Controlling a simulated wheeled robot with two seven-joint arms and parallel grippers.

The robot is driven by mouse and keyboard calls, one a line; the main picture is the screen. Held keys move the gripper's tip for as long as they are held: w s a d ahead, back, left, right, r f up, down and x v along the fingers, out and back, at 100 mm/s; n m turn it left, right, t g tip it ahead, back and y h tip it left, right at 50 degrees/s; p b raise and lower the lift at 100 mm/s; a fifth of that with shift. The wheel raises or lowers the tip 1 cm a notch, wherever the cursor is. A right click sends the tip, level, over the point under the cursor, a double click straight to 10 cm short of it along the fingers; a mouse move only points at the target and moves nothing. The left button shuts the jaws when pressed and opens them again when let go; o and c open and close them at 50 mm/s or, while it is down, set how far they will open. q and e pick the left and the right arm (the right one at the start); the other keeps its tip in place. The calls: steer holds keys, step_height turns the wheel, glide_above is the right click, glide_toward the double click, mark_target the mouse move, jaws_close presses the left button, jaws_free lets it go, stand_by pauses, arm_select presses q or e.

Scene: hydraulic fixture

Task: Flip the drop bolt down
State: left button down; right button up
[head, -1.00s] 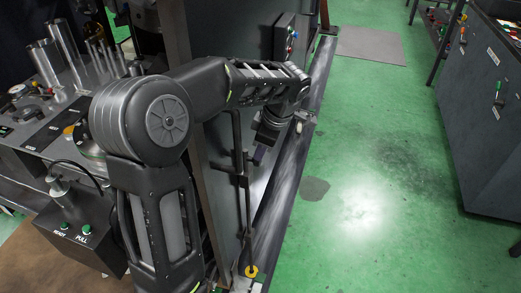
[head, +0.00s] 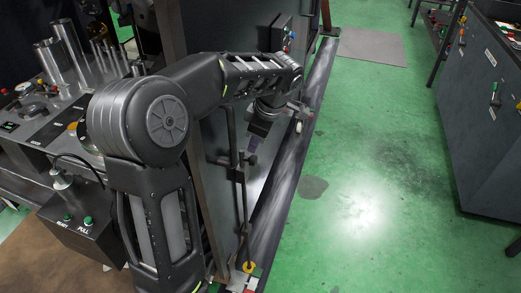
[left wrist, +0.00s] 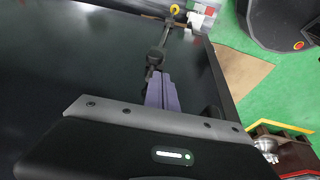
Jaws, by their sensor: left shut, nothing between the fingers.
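The drop bolt (head: 243,205) is a dark upright rod on the face of the dark panel, with a yellow ring (head: 249,267) near its foot. In the left wrist view the rod (left wrist: 164,38) runs away from the fingertips towards the yellow ring (left wrist: 174,9). My left gripper (head: 251,150) is shut and empty, with its purple-grey fingers pointing down close to the rod's bracket. In the left wrist view the fingertips (left wrist: 157,74) overlap the near end of the rod; I cannot tell whether they touch. My right gripper is not in view.
A control box with green buttons (head: 88,220) and a metal fixture table (head: 40,140) stand at left. A small button panel (head: 283,34) is at the back. A dark cabinet (head: 480,130) stands at right. The green floor (head: 370,150) between is clear.

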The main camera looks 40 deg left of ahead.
arm_select(q)
steer(key=p+v, duration=0.2)
steer(key=v, duration=0.7)
steer(key=shift+w+r, duration=0.2)
steer(key=shift+w, duration=0.05)
steer(key=shift+m, duration=0.3)
steer(key=w+d+f+m+t+h, duration=0.2)
steer(key=w+d+f+m+t, duration=0.2)
steer(key=w+d+m, duration=0.35)
steer(key=d+f+m+t+h+p, duration=0.15)
steer(key=d+f+m+h, duration=0.25)
steer(key=d+f+m, duration=0.8)
steer(key=s+d+f+h+p, duration=0.1)
steer(key=s+d+f, duration=0.25)
steer(key=f, duration=0.25)
steer(key=s+d+f+p, duration=0.1)
steer(key=s+d+f, duration=0.2)
steer(key=s+f, duration=0.3)
steer(key=s+d+f+g+p, duration=0.1)
steer(key=s+f, duration=0.3)
steer(key=s, duration=0.5)
steer(key=s+d+f+g+p, duration=0.2)
steer(key=s+f+g, duration=0.2)
steer(key=s, duration=0.5)
steer(key=shift+d+h, duration=0.4)
